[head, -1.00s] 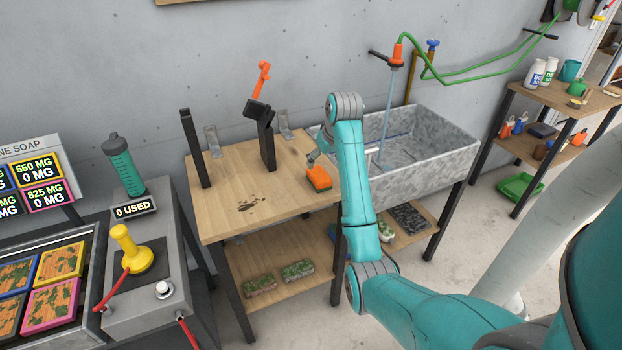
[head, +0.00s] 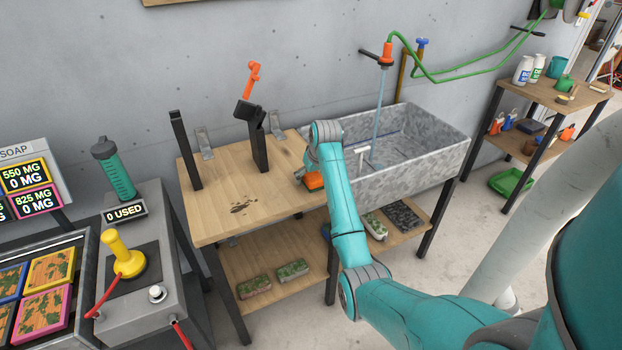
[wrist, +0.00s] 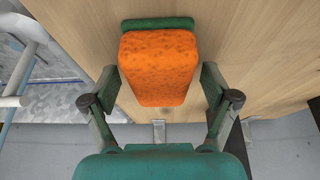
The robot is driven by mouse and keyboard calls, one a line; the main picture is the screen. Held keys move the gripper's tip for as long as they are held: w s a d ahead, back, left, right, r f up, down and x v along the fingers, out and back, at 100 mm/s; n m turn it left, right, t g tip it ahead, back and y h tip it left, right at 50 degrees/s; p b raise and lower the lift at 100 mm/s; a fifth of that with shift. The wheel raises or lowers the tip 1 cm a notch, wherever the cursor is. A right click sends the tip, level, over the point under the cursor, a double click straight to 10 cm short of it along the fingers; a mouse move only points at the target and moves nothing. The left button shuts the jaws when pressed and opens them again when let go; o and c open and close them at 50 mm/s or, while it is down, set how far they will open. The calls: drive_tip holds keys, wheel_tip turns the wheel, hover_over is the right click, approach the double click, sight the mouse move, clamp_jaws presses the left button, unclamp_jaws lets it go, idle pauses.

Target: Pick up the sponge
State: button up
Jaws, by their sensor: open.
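The sponge (wrist: 158,68) is an orange block with a green layer along its far edge in the wrist view. It rests on the wooden tabletop (head: 225,195), near the sink side; in the head view the sponge (head: 313,181) is partly hidden by my arm. My gripper (wrist: 160,78) is open, with one finger on each side of the sponge. Small gaps seem to show between the fingers and its sides, so I cannot tell of any contact. In the head view my gripper is mostly hidden behind my arm.
Black upright posts (head: 258,145) stand at the table's back.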

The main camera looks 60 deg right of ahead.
drive_tip(key=c, duration=1.2)
drive_tip(key=shift+r, duration=0.1)
drive_tip(key=shift+c, duration=0.2)
wheel_tip(320, 180, up, 10)
drive_tip(key=shift+f, duration=0.1)
